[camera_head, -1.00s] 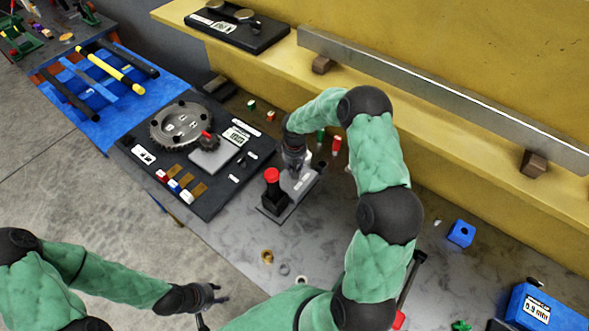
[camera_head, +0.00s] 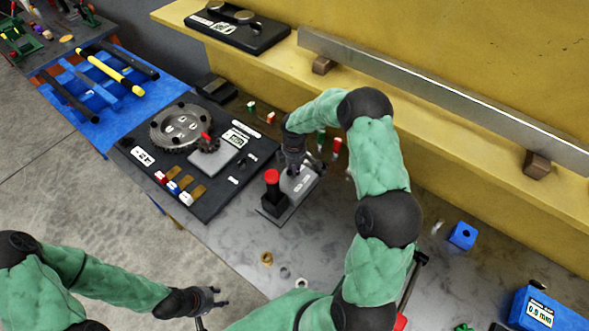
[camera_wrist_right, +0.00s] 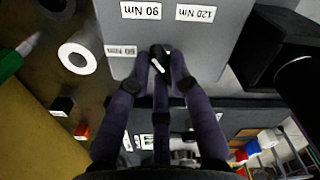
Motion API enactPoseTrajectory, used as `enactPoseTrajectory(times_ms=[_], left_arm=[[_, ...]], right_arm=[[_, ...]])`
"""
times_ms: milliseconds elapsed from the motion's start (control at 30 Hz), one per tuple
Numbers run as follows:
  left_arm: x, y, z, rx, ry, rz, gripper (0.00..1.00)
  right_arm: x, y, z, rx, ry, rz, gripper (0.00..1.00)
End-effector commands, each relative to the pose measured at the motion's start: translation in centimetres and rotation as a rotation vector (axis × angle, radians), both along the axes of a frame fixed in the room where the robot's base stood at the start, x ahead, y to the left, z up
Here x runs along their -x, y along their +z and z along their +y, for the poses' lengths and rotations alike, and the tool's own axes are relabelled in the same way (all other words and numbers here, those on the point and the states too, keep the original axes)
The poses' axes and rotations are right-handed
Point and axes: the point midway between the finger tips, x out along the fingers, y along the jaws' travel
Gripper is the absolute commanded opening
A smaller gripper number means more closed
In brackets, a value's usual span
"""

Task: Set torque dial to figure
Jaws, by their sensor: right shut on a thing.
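The torque dial (camera_wrist_right: 158,58) is a small black knob with a white mark on a grey plate (camera_wrist_right: 215,45). Upside-down labels 60 Nm (camera_wrist_right: 121,51), 90 Nm (camera_wrist_right: 141,11) and 120 Nm (camera_wrist_right: 195,13) surround it. Which figure the mark points to is unclear. My right gripper (camera_wrist_right: 160,72) is shut on the dial, its fingers covering part of it. In the head view the grey dial block (camera_head: 300,184) sits under my right gripper (camera_head: 293,168), which hides the dial there. My left gripper (camera_head: 220,297) is open and empty at the lower left, away from the block.
A red-topped black post (camera_head: 271,178) stands beside the dial block. A dark board (camera_head: 225,190) with a gear lies to the left. Small rings (camera_head: 285,272) and a blue block (camera_head: 463,236) lie on the bench. A yellow ledge (camera_head: 410,125) with a long metal bar runs behind.

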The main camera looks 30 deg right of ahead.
Motion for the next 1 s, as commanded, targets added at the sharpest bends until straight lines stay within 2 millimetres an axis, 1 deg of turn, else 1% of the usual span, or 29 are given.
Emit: enactPoseTrajectory(times_ms=[600, 800, 1000], left_arm=[[0.0, 0.7, 0.0, 0.0, 0.0, 0.0, 0.4], [0.0, 1.0, 0.0, 0.0, 0.0, 0.0, 0.4], [0.0, 1.3, 0.0, 0.0, 0.0, 0.0, 0.4]], right_arm=[[-0.3, 0.0, 0.2, -0.001, 0.58, 0.0, 0.0], [-0.3, 0.0, 0.3, -0.001, 0.742, 0.0, 0.0], [-0.4, 0.0, 0.4, -0.001, 0.862, 0.0, 0.0]])
